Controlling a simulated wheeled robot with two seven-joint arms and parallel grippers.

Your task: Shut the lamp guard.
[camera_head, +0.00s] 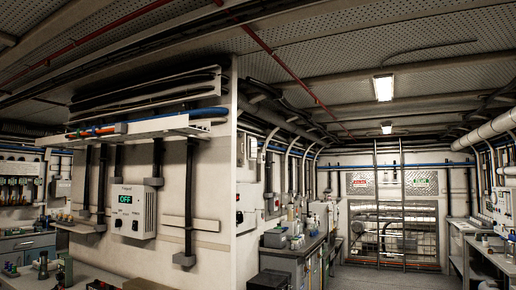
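Neither of my grippers is in view. Two lit ceiling lamps show in the head view. The nearer lamp (383,87) is right of centre, and the farther lamp (386,127) is smaller and lower in the picture. I cannot make out a hinged guard on either lamp. At the far end of the aisle stands a barred metal frame (403,215) with machinery behind it. Whether any part of it is a lamp guard, open or shut, I cannot tell.
A white wall corner (234,180) juts out near the centre. It carries a box with a green "OFF" display (133,211) and a pipe shelf (145,128). Cluttered benches line the aisle, including a counter (293,252). The aisle floor (395,277) looks clear.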

